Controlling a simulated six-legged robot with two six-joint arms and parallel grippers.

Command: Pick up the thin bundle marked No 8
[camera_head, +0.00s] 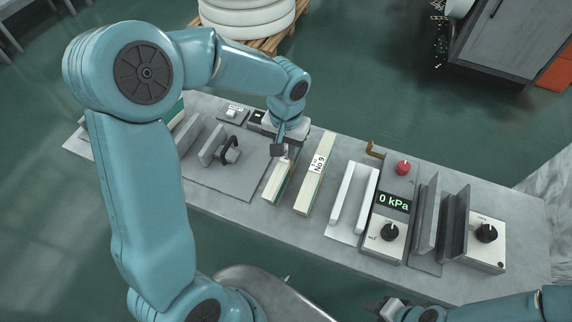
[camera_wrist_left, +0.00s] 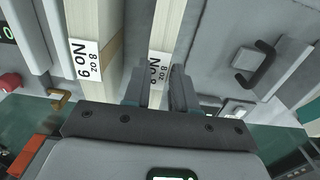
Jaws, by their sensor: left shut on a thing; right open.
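The thin pale bundle (camera_head: 277,181) lies lengthwise on the grey bench. Its white label shows partly between the fingers in the left wrist view, where the bundle (camera_wrist_left: 166,28) runs away from me; its number is hard to read. My left gripper (camera_head: 281,151) is shut on this bundle near its far end. The fingers (camera_wrist_left: 163,90) sit on both sides of it. I cannot tell whether it is off the bench. A thicker bundle marked No 9 (camera_head: 313,185) lies just right of it, apart. My right gripper (camera_head: 382,306) is open at the bottom edge, away from both bundles.
A grey plate with upright blocks and a dark handle (camera_head: 229,152) is to the left. White rails (camera_head: 354,195), a gauge reading 0 kPa (camera_head: 394,200), a red button (camera_head: 403,167), grey upright plates (camera_head: 431,215) and a dial box (camera_head: 486,235) stand to the right.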

